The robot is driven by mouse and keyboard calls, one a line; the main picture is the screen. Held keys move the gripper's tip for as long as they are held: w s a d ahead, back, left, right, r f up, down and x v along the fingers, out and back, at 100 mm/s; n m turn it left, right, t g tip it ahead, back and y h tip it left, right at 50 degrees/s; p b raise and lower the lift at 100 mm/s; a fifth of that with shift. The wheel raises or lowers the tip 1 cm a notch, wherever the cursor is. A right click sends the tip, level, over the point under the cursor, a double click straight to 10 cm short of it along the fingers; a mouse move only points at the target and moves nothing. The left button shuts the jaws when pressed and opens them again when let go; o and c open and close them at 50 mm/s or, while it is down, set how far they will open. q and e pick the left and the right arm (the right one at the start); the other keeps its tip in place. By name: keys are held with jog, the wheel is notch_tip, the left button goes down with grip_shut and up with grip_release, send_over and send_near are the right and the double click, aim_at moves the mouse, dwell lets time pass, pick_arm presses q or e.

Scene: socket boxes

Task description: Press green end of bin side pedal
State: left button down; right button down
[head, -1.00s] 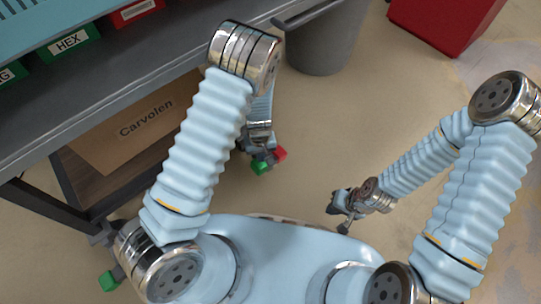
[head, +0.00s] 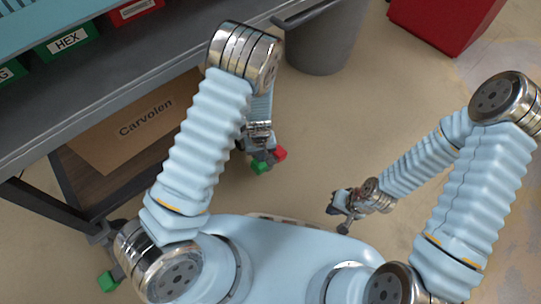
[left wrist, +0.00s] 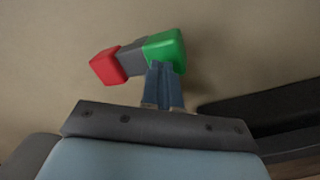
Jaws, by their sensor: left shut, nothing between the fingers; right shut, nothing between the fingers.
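The pedal is a short grey bar with a green end (head: 261,167) and a red end (head: 280,153), low near the floor beside the bench in the head view. In the left wrist view its green end (left wrist: 166,46) is at the top middle, with the grey bar (left wrist: 132,57) and red end (left wrist: 107,66) to its left. My left gripper (left wrist: 163,66) is shut and empty; its fingertips overlap the lower edge of the green end. I cannot tell whether they touch it. My right gripper (head: 343,227) is shut and empty, apart from the pedal over the floor.
Another green block (head: 108,281) shows at lower left by the bench leg. The bench (head: 150,75) holds labelled bins above a Carvolen box (head: 140,130). A grey bin (head: 325,40) and red container (head: 445,22) stand at the back. Floor right of the pedal is clear.

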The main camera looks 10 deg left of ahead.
pick_arm(q)
jog(key=shift+f+b, duration=0.4)
jog(key=shift+f, duration=0.15)
notch_tip(320, 180, up, 7)
jog(key=p, duration=0.6)
dwell(0.7)
